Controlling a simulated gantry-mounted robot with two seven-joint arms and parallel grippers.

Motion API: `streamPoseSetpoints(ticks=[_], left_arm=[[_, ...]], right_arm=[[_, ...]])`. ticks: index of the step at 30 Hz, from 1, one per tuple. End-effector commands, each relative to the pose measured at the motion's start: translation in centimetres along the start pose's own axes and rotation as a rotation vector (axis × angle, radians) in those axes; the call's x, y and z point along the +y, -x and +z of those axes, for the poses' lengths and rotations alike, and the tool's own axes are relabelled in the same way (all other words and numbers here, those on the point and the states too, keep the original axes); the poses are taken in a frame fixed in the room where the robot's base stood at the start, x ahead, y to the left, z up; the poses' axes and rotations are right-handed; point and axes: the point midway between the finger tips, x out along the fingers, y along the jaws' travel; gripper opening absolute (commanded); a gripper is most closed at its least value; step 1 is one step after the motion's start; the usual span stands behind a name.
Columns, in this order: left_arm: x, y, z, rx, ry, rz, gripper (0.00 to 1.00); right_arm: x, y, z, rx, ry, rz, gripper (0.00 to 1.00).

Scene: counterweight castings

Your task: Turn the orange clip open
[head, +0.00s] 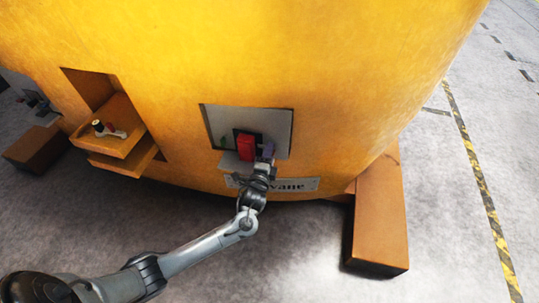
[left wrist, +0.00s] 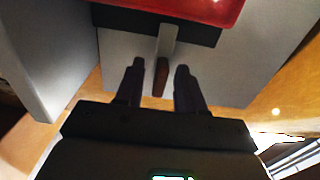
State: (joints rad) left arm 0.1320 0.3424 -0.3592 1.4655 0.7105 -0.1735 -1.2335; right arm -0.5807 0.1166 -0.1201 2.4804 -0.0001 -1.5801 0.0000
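In the left wrist view, a small brown-orange piece (left wrist: 161,78), which looks like the orange clip, lies at the lower end of a narrow grey bar (left wrist: 167,42). My left gripper (left wrist: 160,68) is open, with one dark finger on each side of this piece and visible gaps between. In the head view, my left gripper (head: 265,157) is in front of the recess (head: 280,123), just right of a red block (head: 246,147). The clip cannot be made out there. The red block also shows at the top of the left wrist view (left wrist: 195,8). My right gripper is out of view.
The recess is in a large yellow casting (head: 330,60) with a nameplate (head: 290,186) below it. An orange ledge (head: 118,146) with small parts is at the left. An orange foot (head: 380,225) juts out at the right. The grey floor in front is clear.

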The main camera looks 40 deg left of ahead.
Motion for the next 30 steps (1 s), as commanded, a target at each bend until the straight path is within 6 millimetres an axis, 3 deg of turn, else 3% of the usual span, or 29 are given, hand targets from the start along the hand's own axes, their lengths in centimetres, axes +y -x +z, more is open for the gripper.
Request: streamPoseSetpoints(ticks=[12,20,30], left_arm=[[0.0,-0.62,0.02,0.0,0.0,0.001,0.38],[0.0,-0.6,0.02,0.0,0.0,0.001,0.0],[-0.1,-0.59,0.0,0.0,0.028,0.002,0.0]], right_arm=[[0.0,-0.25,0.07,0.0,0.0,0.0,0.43],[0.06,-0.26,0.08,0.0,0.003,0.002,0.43],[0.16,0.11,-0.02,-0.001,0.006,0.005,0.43]])
